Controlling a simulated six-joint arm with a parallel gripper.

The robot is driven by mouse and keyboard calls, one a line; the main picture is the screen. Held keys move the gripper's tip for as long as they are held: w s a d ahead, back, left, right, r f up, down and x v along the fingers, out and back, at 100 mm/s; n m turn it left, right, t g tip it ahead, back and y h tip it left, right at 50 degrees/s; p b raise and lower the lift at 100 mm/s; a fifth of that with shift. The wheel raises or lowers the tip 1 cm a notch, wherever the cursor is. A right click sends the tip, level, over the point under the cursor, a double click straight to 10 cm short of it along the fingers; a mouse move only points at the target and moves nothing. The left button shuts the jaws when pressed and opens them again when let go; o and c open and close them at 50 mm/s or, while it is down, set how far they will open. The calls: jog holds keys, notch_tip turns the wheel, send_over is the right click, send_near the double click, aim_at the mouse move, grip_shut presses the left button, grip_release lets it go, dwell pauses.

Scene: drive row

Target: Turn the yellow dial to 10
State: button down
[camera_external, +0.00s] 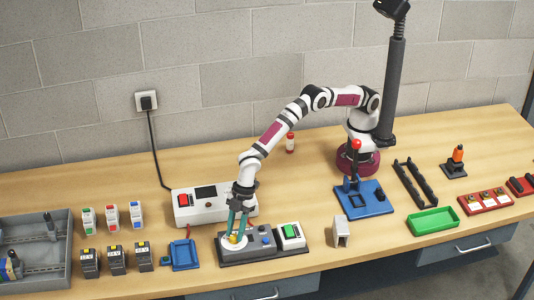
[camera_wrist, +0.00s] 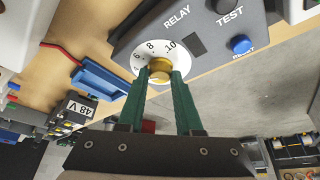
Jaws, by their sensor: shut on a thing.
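The yellow dial (camera_wrist: 160,70) sits on a white round scale (camera_wrist: 182,48) on a grey relay box. The scale shows the numbers 6, 8 and 10; other marks are partly hidden. My gripper (camera_wrist: 160,78) has green fingers closed on both sides of the dial's knob. In the external view my gripper (camera_external: 236,232) points down onto the dial (camera_external: 234,239) at the left end of the grey box (camera_external: 262,251). The dial's pointer is hidden, so I cannot tell which number it is set to.
The box also bears a black TEST knob (camera_wrist: 224,6) and a blue button (camera_wrist: 240,45). A green switch unit (camera_external: 290,235) stands close on its right, a blue holder (camera_external: 184,254) on its left. A white device with a red switch (camera_external: 183,199) stands behind.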

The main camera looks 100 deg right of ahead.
jog(key=shift+a+m, duration=0.1)
jog(key=shift+m, duration=0.3)
jog(key=m+h, duration=0.1)
jog(key=m, duration=0.1)
jog(key=shift+a+m+t, duration=0.1)
jog(key=shift+m+t, duration=0.3)
jog(key=m, duration=0.2)
jog(key=m+h, duration=0.1)
jog(key=shift+s+a+m+t+h, duration=0.1)
jog(key=shift+a+m+t+h, duration=0.05)
jog(key=shift+m+t+h, duration=0.2)
jog(key=m+h, duration=0.1)
jog(key=m, duration=0.2)
jog(key=m+h, duration=0.1)
jog(key=m, duration=0.2)
jog(key=shift+a+m, duration=0.2)
jog(key=shift+m, duration=0.05)
jog(key=shift+h, duration=0.25)
jog(key=c, duration=0.6)
grip_release()
jog(key=shift+r, duration=0.1)
